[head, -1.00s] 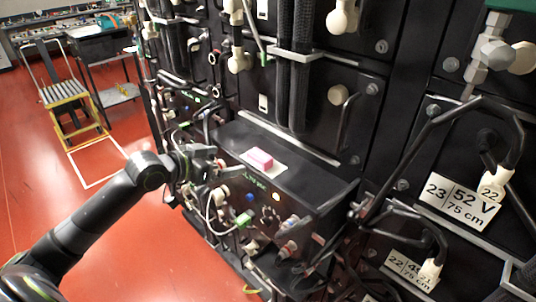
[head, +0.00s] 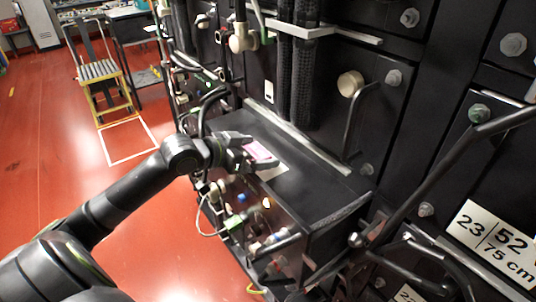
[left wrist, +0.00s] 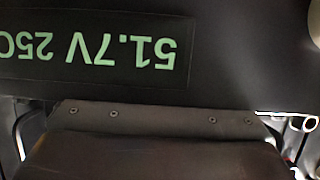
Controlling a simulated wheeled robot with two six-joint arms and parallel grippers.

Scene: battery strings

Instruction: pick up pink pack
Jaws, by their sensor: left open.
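The pink pack (head: 258,150) lies on a white card (head: 273,172) on top of a black box (head: 310,187). My left gripper (head: 251,151) is open, with its two fingers on either side of the pink pack in the head view. The near finger and the gripper body hide part of the pack and card. I cannot tell whether a finger touches the pack. The left wrist view does not show the pack; it shows a dark panel with an upside-down green "51.7V" label (left wrist: 95,50). My right gripper is not in view.
Black battery cabinets with bolts and thick cables (head: 300,65) rise behind the box. A black bent bar (head: 440,180) crosses at the right. Connectors and cables (head: 235,222) crowd the box's front.

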